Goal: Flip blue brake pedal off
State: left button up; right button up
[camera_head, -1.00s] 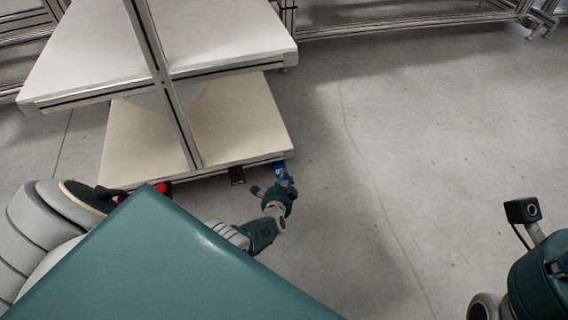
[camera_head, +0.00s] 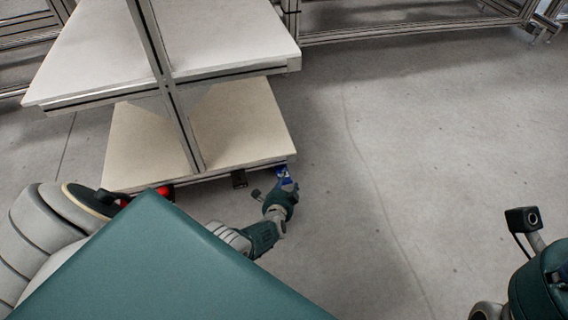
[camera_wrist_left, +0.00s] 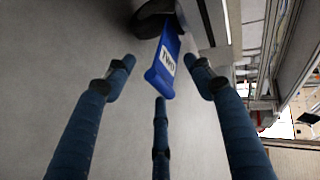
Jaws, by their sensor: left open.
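The blue brake pedal (camera_head: 281,171) sits low at the near right corner of the cart, by the lower shelf's edge. In the left wrist view the pedal (camera_wrist_left: 164,68) shows as a blue plate with a white label, slanting down from a dark caster wheel (camera_wrist_left: 154,14). My left gripper (camera_head: 288,185) is at the pedal in the head view. In the left wrist view its fingers (camera_wrist_left: 162,80) are spread and open, with the pedal's free end between them. I cannot tell whether any finger touches it. My right gripper's fingers are not visible; only part of my right arm shows.
The cart has a white upper shelf (camera_head: 235,35), a beige lower shelf (camera_head: 240,125) and a metal upright (camera_head: 165,75). The floor (camera_head: 400,150) to the right is clear.

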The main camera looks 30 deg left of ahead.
pick_arm(q)
jog(key=v, duration=0.7)
jog(key=shift+s, duration=0.25)
jog(key=shift+r, duration=0.15)
dwell(0.4)
